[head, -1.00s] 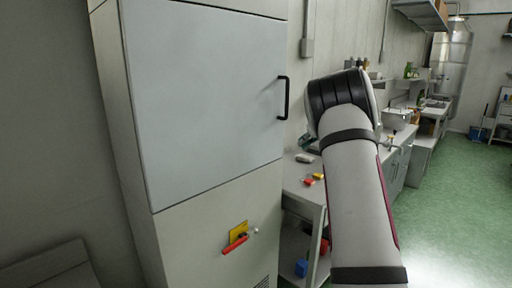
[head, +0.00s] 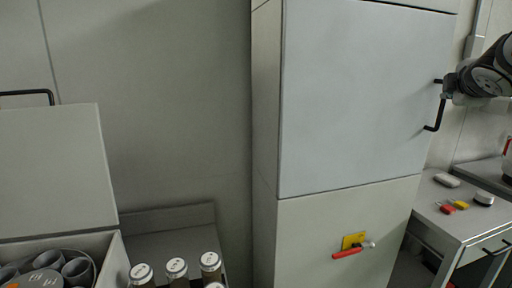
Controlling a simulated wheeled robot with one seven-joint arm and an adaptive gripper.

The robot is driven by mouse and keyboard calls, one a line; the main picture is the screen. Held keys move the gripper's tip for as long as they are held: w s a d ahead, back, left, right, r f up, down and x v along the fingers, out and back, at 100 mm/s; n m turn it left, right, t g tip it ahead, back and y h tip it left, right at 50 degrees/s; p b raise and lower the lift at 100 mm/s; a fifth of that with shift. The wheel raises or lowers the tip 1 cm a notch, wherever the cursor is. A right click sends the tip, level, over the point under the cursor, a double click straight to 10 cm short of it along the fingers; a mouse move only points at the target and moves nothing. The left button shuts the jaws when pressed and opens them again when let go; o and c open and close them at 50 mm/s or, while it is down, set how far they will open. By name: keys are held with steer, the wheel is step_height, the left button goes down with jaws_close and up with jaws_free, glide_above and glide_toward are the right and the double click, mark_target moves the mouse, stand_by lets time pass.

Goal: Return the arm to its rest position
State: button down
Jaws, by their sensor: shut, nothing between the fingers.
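The end of my arm enters at the right edge in the head view. My gripper (head: 452,88) appears small and dark at its left end, shut and empty. It shows beside the black handle (head: 436,112) of the tall cabinet's grey door (head: 360,95). I cannot tell whether it touches the handle or only overlaps it in the picture. The rest of my arm lies outside the frame. The cabinet door looks closed.
A red and yellow latch (head: 350,245) is on the cabinet's lower part. A bench (head: 462,222) with small items stands right. At left are an open-lidded box (head: 55,170) holding grey cylinders and several white-lidded jars (head: 177,268).

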steer(key=s+a+f+m+g+y, duration=0.2)
steer(key=s+a+f+m, duration=0.2)
steer(key=s+a+f, duration=0.3)
steer(key=s+a+f+m+g+y, duration=0.2)
steer(key=s+a+f, duration=0.5)
steer(key=s+a, duration=0.5)
steer(key=s+a+f+m+g+y, duration=0.3)
steer(key=s+a+f+m, duration=0.3)
steer(key=s+a, duration=0.3)
steer(key=s+f+g, duration=0.1)
steer(key=s, duration=0.2)
steer(key=shift+s+a+m, duration=0.2)
steer(key=shift+s+m, duration=0.1)
steer(key=shift+m, duration=0.1)
